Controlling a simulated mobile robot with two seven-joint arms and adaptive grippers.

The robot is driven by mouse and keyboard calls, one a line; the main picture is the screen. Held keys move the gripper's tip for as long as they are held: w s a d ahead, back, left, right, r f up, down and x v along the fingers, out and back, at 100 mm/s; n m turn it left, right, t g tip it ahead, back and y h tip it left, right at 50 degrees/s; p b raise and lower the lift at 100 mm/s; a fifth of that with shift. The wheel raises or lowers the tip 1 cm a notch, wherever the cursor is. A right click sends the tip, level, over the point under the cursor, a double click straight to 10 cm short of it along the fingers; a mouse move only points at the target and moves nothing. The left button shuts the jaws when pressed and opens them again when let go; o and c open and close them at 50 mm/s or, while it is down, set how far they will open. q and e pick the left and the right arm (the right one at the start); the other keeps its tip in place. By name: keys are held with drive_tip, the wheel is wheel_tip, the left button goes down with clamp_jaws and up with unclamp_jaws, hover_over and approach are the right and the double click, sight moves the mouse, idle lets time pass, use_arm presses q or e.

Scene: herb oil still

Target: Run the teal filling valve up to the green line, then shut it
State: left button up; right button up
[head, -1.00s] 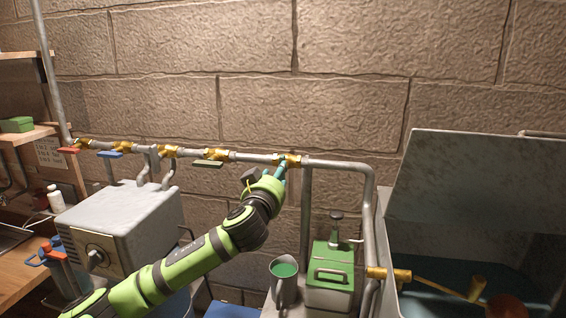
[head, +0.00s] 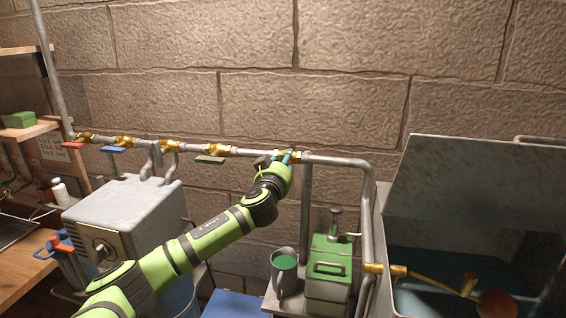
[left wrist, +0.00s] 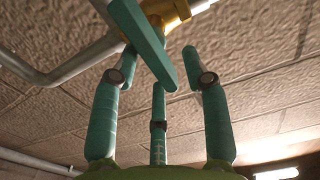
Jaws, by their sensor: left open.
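The teal valve handle (left wrist: 150,42) is a flat bar hanging from a brass valve body (left wrist: 168,10) on the pipe in the left wrist view. In the head view that brass valve (head: 297,157) is at the right end of the wall pipe; its handle is mostly hidden by my gripper. I cannot make out a green line. My right gripper is not in view.
An open tank (head: 400,215) with a copper float (head: 497,304) stands right. A green-topped can (head: 331,262) and jug (head: 284,268) stand below.

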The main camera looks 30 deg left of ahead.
use_arm(q)
clamp_jaws()
drive_tip(key=shift+s+a+f+n+b, duration=0.1)
drive_tip(key=shift+a+f+n+b, duration=0.25)
drive_tip(key=shift+n+b, duration=1.8)
drive_tip(key=shift+s+a+f+n+b, duration=0.15)
drive_tip(key=shift+a+n+b, duration=0.65)
drive_tip(key=shift+n, duration=2.3)
drive_tip(key=shift+s+a+f+n+b, duration=0.1)
drive_tip(key=shift+f+n+b, duration=0.15)
drive_tip(key=shift+n+b, duration=2.05)
drive_tip(key=shift+n+p, duration=0.4)
drive_tip(key=shift+n, duration=0.15)
